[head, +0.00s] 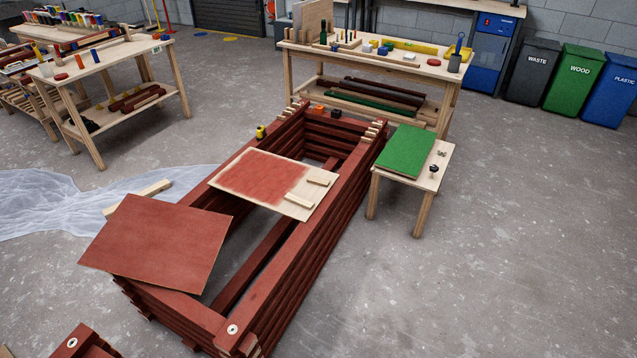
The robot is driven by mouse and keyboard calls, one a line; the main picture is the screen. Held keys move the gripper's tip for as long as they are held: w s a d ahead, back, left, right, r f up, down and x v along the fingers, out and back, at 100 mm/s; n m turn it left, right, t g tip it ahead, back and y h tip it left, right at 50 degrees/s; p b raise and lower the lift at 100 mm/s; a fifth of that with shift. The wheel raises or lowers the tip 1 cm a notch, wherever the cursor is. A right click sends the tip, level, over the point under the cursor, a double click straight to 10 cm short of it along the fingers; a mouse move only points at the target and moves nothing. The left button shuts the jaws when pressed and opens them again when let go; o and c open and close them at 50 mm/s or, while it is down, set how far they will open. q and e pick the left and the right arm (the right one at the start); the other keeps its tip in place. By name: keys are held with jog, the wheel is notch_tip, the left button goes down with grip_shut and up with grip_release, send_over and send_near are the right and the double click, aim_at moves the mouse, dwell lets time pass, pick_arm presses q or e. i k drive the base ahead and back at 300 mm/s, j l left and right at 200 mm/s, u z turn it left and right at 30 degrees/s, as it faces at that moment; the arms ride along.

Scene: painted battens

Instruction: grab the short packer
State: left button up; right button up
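Two small pale wood blocks lie on the red-smeared pale board, which rests across the stack of red battens. One block (318,180) is at the board's right edge. The other block (299,199) is nearer its front corner and looks slightly longer. I cannot tell for sure which is the short packer. The pale board (228,182) and the red batten stack (300,258) show clearly. Neither of my grippers is in view.
A red-brown panel (158,243) covers the stack's near left. A small table (432,178) with a green board (405,150) stands right of the stack. A workbench (350,62) stands behind. Plastic sheeting (50,205) lies left. The floor at front right is clear.

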aim_at(312, 179)
jog(key=i+z, duration=0.45)
jog(key=i, duration=0.35)
jog(key=i+j+z, duration=0.2)
jog(key=i+z, duration=0.2)
jog(key=i, duration=0.35)
